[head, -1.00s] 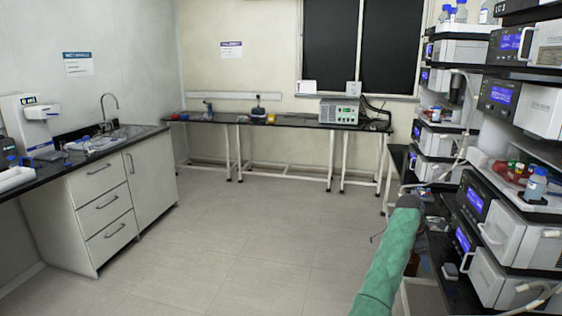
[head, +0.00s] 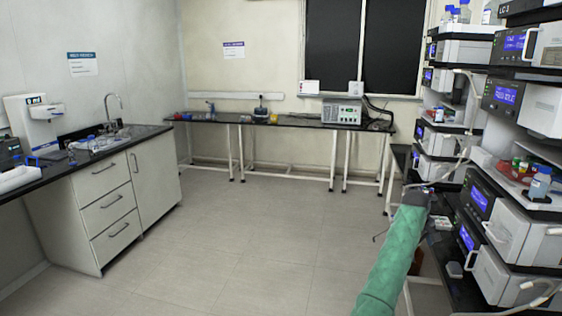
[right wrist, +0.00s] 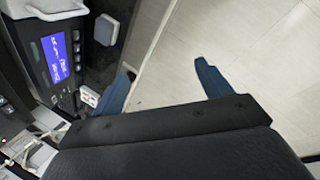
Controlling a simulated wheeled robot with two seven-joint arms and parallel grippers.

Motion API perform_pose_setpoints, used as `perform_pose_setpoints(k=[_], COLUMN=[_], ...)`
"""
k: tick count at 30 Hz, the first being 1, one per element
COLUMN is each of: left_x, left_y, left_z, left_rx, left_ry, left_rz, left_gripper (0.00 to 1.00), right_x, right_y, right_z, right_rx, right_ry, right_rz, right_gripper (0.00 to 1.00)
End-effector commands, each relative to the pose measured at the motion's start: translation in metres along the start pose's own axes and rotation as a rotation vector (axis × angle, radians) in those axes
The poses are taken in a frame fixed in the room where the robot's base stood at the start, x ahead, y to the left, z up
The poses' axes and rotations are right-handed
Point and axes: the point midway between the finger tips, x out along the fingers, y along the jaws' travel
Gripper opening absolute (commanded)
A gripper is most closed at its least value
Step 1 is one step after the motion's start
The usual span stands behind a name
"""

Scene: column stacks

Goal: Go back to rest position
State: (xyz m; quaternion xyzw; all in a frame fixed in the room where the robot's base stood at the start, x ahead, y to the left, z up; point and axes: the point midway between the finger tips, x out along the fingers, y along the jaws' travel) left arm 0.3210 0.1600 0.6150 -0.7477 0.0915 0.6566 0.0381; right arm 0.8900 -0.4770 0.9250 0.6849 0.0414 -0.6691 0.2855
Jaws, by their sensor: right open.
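My right arm (head: 391,258) comes in from the bottom of the head view in a green sleeve and ends in a dark joint beside the instrument stacks. In the right wrist view my right gripper (right wrist: 163,84) has its two blue fingers spread wide, with nothing between them. Pale floor shows past the fingers. The left finger is close in the picture to a dark instrument front (right wrist: 55,50) with a blue screen; I cannot tell the gap. In the head view the sleeve mostly hides my right gripper. My left gripper is not in view.
Instrument stacks (head: 515,215) on a dark bench line the right side, with bottles and a red tray (head: 520,172). A sink counter (head: 105,210) stands at the left. A bench (head: 290,122) with a grey device runs along the back wall. The floor (head: 240,240) between is clear.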

Motion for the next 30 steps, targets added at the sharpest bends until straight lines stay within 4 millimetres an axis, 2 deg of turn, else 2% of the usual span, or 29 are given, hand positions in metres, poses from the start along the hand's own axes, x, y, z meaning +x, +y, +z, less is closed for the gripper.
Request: perform_pose_setpoints(k=[3, 9, 14, 18, 21, 26, 30], left_x=[0.0, 0.0, 0.0, -0.001, -0.001, -0.001, 0.0], left_y=[0.0, 0.001, 0.004, 0.007, 0.007, 0.006, 0.003], left_z=[-0.001, -0.001, -0.002, -0.003, -0.003, -0.002, -0.001], left_rx=[0.001, -0.001, -0.007, -0.011, -0.011, -0.009, -0.005], left_ry=[0.001, 0.001, 0.003, 0.004, 0.004, 0.003, 0.002], left_rz=[-0.001, 0.002, 0.008, 0.013, 0.014, 0.011, 0.006], left_gripper=[0.16, 0.16, 0.16, 0.16, 0.16, 0.16, 0.16], right_x=[-0.033, -0.098, -0.137, -0.157, -0.161, -0.155, -0.142], right_y=[0.011, 0.028, 0.025, 0.003, -0.021, -0.071, -0.12], right_z=[-0.01, -0.023, -0.026, -0.025, -0.023, -0.018, -0.01], right_rx=[0.218, 0.514, 0.687, 0.799, 0.838, 0.85, 0.819], right_ry=[0.119, 0.325, 0.479, 0.604, 0.667, 0.737, 0.765], right_rz=[0.035, 0.069, 0.069, 0.046, 0.021, -0.026, -0.068], right_gripper=[0.77, 0.77, 0.77, 0.77, 0.77, 0.77, 0.77])
